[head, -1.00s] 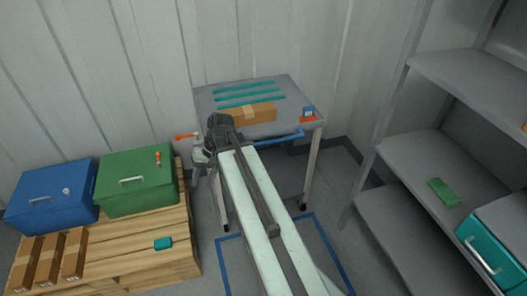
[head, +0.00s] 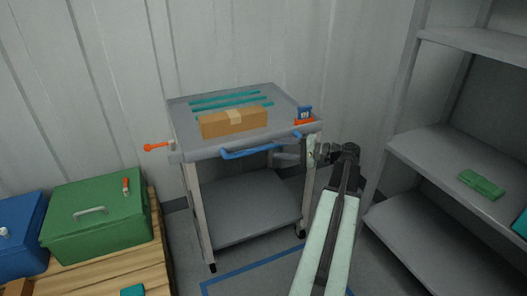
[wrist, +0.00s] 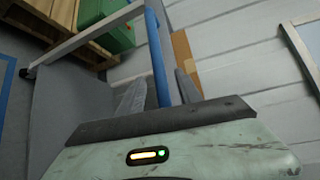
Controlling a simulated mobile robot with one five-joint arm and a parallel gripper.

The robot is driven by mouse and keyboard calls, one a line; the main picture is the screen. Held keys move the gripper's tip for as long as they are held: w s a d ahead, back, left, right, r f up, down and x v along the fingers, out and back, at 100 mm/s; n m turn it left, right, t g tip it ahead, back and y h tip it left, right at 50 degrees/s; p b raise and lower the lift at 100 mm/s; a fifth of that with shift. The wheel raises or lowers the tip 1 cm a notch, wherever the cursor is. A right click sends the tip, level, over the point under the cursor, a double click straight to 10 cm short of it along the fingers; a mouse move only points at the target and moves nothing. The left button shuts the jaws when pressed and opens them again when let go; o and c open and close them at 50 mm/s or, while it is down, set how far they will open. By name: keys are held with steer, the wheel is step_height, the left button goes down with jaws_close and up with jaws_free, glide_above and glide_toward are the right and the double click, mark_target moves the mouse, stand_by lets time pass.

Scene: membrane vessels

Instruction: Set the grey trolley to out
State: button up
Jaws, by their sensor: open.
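The grey trolley (head: 232,205) stands upright by the back wall, with a blue handle (head: 262,148) along its front edge. The handle also shows in the wrist view (wrist: 156,55), running upward between the two grey fingers of my gripper (wrist: 158,90). The fingers are apart, one on each side of the bar; contact is not clear. A cardboard box (head: 233,122) and teal strips (head: 231,101) lie on the trolley top.
A blue outline (head: 235,272) marks the floor in front of the trolley. Green (head: 98,212) and blue (head: 18,235) boxes stand on a wooden pallet (head: 125,262) at left. Grey shelves (head: 440,165) stand at right. An orange lever (head: 158,146) is at the trolley's left side.

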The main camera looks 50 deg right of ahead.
mark_target(270, 148)
steer(key=x, duration=0.5)
steer(key=shift+w+a, duration=0.15)
steer(key=shift+w, duration=0.1)
jaws_close()
steer(key=shift+f, duration=0.1)
stand_by(1.0)
